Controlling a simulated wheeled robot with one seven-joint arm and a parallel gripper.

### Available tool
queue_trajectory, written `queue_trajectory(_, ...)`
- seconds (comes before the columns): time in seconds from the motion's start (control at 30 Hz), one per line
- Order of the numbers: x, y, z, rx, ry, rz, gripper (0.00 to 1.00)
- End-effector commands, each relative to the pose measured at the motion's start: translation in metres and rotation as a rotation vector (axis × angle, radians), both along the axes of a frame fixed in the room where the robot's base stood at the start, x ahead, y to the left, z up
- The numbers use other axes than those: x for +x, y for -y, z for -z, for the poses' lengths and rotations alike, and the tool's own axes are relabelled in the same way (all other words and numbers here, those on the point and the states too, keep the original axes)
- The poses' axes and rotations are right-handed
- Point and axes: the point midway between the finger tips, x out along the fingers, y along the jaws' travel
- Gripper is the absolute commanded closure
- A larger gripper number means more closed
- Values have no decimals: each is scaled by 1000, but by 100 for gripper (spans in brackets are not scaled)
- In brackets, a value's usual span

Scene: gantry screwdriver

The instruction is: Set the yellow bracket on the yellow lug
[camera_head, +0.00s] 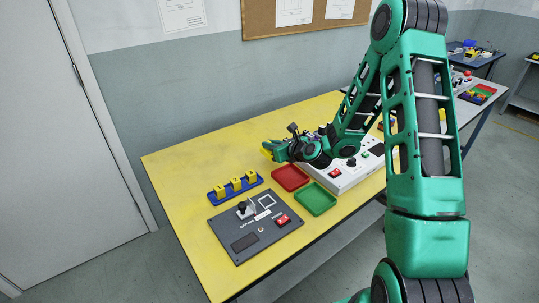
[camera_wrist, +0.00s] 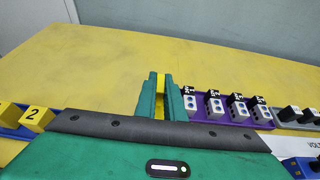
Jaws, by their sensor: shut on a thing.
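My gripper (camera_head: 270,149) is above the yellow table, and its green fingers (camera_wrist: 160,96) are shut on a yellow piece, the yellow bracket (camera_wrist: 160,84). The bracket also shows in the head view as a small yellow patch (camera_head: 266,154) at the fingertips. Most of it is hidden between the fingers. I cannot pick out the yellow lug for certain. Yellow blocks (camera_head: 236,183) stand in a row on a blue holder (camera_head: 215,197) at the left; one (camera_wrist: 36,117) shows a 2 in the wrist view.
A dark panel (camera_head: 238,227) with a red switch lies in front. Red (camera_head: 290,178) and green (camera_head: 316,199) trays lie beside it. A white panel (camera_head: 352,175) is to the right. The table's back left (camera_head: 190,160) is clear.

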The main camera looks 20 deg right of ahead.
Motion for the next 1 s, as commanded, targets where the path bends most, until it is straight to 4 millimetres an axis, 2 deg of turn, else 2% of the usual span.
queue_trajectory(0.3, 0, 0, 35, 2, -3, 0, 100)
queue_trajectory(0.77, 0, 0, 42, 1, -1, 0, 100)
queue_trajectory(0.8, 0, 0, 41, 0, -1, 0, 81)
queue_trajectory(0.83, 0, 0, 41, 0, -1, 0, 74)
queue_trajectory(1.0, 0, 0, 41, 1, -1, 0, 72)
